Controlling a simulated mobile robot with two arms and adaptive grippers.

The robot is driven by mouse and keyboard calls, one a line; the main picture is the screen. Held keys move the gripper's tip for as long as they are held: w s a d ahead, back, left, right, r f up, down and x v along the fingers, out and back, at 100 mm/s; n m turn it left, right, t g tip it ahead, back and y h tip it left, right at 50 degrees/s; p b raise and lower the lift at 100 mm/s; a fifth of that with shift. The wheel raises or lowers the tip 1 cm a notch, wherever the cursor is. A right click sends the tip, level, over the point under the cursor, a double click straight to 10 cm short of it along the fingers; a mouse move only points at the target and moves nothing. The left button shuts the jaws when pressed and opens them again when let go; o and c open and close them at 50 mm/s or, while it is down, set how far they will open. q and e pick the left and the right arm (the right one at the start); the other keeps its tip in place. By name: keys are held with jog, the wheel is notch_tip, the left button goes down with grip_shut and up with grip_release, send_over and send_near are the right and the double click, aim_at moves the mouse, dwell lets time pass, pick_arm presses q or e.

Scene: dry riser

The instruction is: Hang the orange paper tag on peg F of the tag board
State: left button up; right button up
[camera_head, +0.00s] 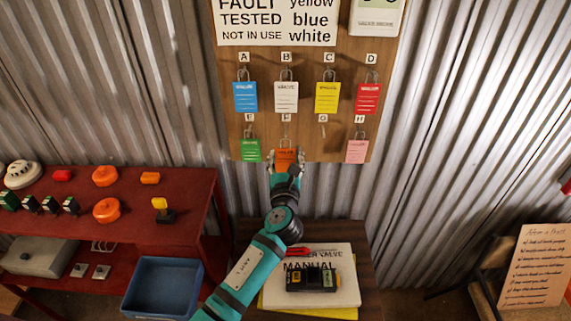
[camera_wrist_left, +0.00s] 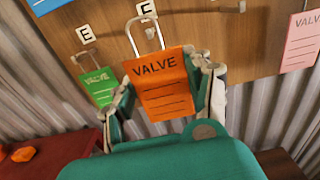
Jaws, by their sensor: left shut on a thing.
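The orange paper tag (camera_head: 285,155), marked VALVE, hangs upright in front of the lower edge of the wooden tag board (camera_head: 342,140). In the left wrist view the tag (camera_wrist_left: 162,85) is held between the two fingers of my left gripper (camera_wrist_left: 165,92), slightly tilted, its metal loop (camera_wrist_left: 133,38) pointing up. My left gripper (camera_head: 286,169) is shut on it from below. Peg F (camera_wrist_left: 151,33) shows within the loop's outline, under the F label (camera_head: 286,117). I cannot tell whether the loop is around the peg or only in front of it. My right gripper is not in view.
The green tag (camera_head: 250,150) on E hangs close at left; peg G (camera_head: 322,131) is bare; a pink tag (camera_head: 357,151) hangs on H. Blue, white, yellow and red tags (camera_head: 368,99) hang above. Below stand a red bench (camera_head: 150,190) and a small table with a manual (camera_head: 342,260).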

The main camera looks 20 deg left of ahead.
pick_arm(q)
jog(key=shift+f+b+x, duration=0.2)
jog(key=shift+b+x, duration=0.5)
jog(key=shift+x, duration=0.45)
jog(key=shift+f+b+x, duration=0.15)
jog(key=shift+b+x, duration=0.5)
jog(key=shift+x, duration=0.55)
jog(key=shift+w+a+f, duration=0.15)
jog(key=shift+w+f, duration=0.15)
jog(key=shift+w, duration=0.25)
